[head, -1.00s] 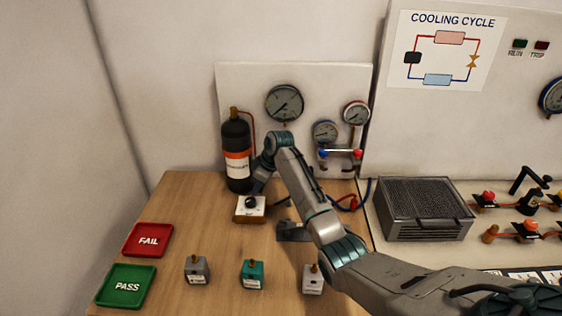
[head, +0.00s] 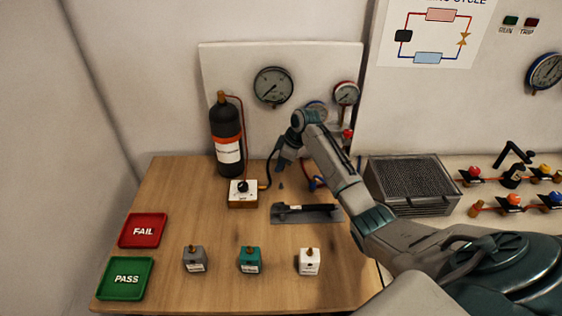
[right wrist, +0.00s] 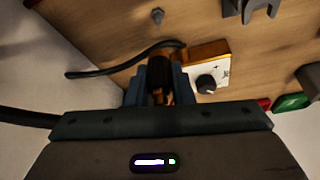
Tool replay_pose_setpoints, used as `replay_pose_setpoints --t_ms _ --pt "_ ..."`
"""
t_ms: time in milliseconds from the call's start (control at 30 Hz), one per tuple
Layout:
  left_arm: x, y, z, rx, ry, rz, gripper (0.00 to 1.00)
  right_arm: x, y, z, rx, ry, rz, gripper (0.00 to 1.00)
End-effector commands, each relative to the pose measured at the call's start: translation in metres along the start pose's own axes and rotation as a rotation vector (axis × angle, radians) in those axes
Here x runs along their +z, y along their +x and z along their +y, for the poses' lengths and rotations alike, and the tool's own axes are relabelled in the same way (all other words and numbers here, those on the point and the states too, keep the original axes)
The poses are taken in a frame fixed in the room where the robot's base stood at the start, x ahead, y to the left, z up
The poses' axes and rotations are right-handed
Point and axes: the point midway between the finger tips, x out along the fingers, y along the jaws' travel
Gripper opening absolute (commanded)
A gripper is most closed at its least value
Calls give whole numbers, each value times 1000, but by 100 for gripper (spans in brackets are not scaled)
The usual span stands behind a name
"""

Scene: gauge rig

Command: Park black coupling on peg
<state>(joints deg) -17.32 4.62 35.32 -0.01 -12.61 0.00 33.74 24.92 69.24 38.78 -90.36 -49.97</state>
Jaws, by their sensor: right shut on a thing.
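My right gripper (head: 283,167) is above the wooden bench, behind and right of the small knob box (head: 243,190). In the right wrist view its fingers (right wrist: 158,92) are shut on the black coupling (right wrist: 160,72), which has brass-coloured parts near it. In the head view the coupling is too small and covered to make out. A small grey peg (head: 281,185) stands on the bench just below the gripper; it also shows in the right wrist view (right wrist: 157,16), apart from the coupling. A black hose (right wrist: 110,66) curves near the coupling. My left gripper is not in view.
A black bottle (head: 227,140) and a gauge panel (head: 230,70) stand behind. Grey (head: 194,260), teal (head: 249,261) and white (head: 309,262) blocks stand in front. Red (head: 143,231) and green (head: 125,279) trays are at left.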

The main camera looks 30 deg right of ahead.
Motion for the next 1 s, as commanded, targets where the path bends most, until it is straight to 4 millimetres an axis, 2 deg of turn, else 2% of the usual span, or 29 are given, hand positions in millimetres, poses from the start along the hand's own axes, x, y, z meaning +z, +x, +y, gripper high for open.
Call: replay_pose_setpoints --t_ms 500,1000 --pt "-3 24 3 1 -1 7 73 18 44 0 0 0 0 0" --pt "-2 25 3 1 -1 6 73 19 48 0 1 0 0 0"
